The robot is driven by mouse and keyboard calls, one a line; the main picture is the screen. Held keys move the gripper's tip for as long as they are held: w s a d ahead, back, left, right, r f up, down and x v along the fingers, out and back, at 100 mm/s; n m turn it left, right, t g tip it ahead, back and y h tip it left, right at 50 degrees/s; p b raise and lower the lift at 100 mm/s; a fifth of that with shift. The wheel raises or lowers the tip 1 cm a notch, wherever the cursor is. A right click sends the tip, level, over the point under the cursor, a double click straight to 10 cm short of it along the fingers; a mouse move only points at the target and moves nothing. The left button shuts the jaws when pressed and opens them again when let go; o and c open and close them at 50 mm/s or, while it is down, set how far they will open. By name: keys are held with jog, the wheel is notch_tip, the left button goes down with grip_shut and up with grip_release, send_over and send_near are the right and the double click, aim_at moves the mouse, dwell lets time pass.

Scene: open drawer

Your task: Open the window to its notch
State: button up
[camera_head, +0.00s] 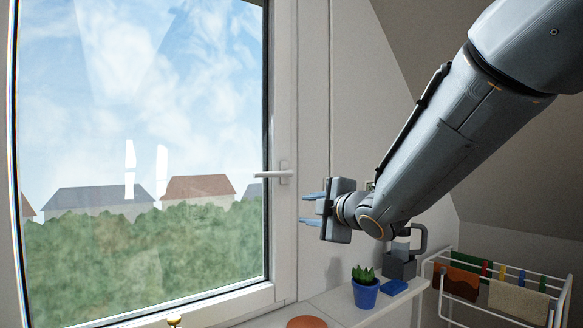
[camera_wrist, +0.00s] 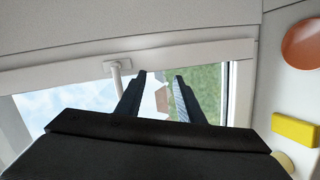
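The window (camera_head: 284,80) is a tall white-framed pane on the left of the head view, and it appears to sit closed in its frame. Its white handle (camera_head: 272,174) is on the right side of the sash, with the lever lying level and pointing left. The handle (camera_wrist: 118,75) also shows in the wrist view, just left of my fingers. My gripper (camera_head: 312,208) is right of the handle and a little lower, fingers pointing left, open and empty. In the wrist view, my gripper (camera_wrist: 160,76) shows a clear gap between its fingertips. I cannot make out a notch.
A sill (camera_head: 335,302) below carries a blue plant pot (camera_head: 365,292), a blue block (camera_head: 394,287), a grey mug-like item (camera_head: 400,262) and a terracotta disc (camera_head: 307,322). A yellow block (camera_wrist: 296,130) shows in the wrist view. A drying rack (camera_head: 520,305) stands at right.

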aim_at(271, 175)
jog(key=s+a+r+n+y, duration=0.1)
jog(key=a+r+n+y, duration=0.2)
jog(key=a+r+n, duration=0.35)
jog(key=shift+m, duration=0.85)
jog(key=shift+w+d+r+b+x, duration=0.2)
jog(key=shift+r+x, duration=0.1)
jog(key=shift+x, duration=1.25)
jog(key=shift+w+d+r+b+x, duration=0.15)
jog(key=shift+d+r+x, duration=0.1)
jog(key=shift+x, duration=1.25)
jog(key=shift+w+d+r+b+x, duration=0.15)
jog(key=shift+r+x, duration=0.15)
jog(key=shift+x, duration=1.25)
jog(key=shift+s+a, duration=0.1)
grip_shut()
